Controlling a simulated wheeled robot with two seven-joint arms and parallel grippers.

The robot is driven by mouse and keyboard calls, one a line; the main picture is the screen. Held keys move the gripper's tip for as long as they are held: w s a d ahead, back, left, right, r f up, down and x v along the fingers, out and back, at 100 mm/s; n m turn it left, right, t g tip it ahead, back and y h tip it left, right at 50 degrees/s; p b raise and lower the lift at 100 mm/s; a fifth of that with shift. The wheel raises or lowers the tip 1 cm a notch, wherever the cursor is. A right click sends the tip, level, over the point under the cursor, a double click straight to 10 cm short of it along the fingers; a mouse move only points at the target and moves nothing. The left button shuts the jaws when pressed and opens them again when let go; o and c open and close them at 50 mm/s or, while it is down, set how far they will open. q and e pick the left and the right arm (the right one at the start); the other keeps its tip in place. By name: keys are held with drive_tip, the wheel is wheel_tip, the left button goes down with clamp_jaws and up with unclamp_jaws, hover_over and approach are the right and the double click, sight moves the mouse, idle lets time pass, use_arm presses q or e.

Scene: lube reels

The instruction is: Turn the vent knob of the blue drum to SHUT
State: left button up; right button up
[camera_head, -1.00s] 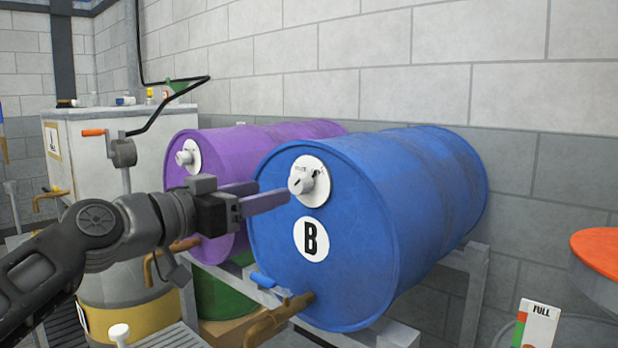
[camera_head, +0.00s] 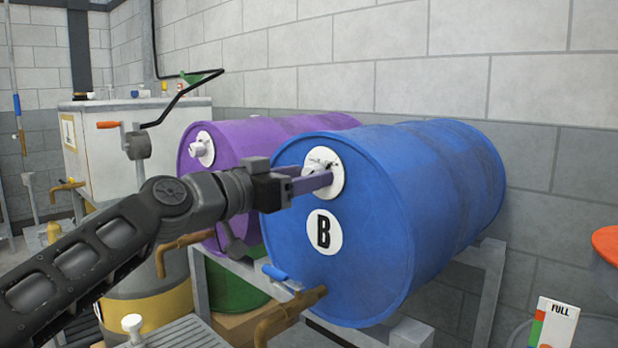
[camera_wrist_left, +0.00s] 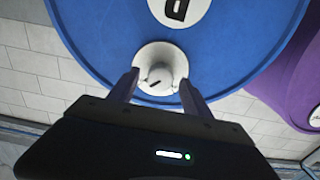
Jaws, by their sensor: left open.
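The blue drum (camera_head: 415,195) lies on its side on a rack, with a round white "B" label on its end face. Its white vent knob (camera_head: 321,158) sits on a round white plate near the top of that face. In the left wrist view the knob (camera_wrist_left: 157,75) lies between and just beyond my open fingertips, with a dark pointer mark on it; the lettering around it is too small to read. My left gripper (camera_head: 318,180) is open in front of the knob, and its fingers partly cover the plate. I cannot tell whether they touch the knob. My right gripper is out of view.
A purple drum (camera_head: 235,150) lies left of the blue one. A brass tap (camera_head: 290,312) with a blue lever juts out below the blue drum's face. A gauge card marked FULL (camera_head: 553,325) and an orange-red round top (camera_head: 608,243) stand at the right.

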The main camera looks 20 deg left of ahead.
use_arm(q)
drive_tip(key=shift+w+d, duration=0.25)
drive_tip(key=shift+w, duration=0.45)
clamp_jaws()
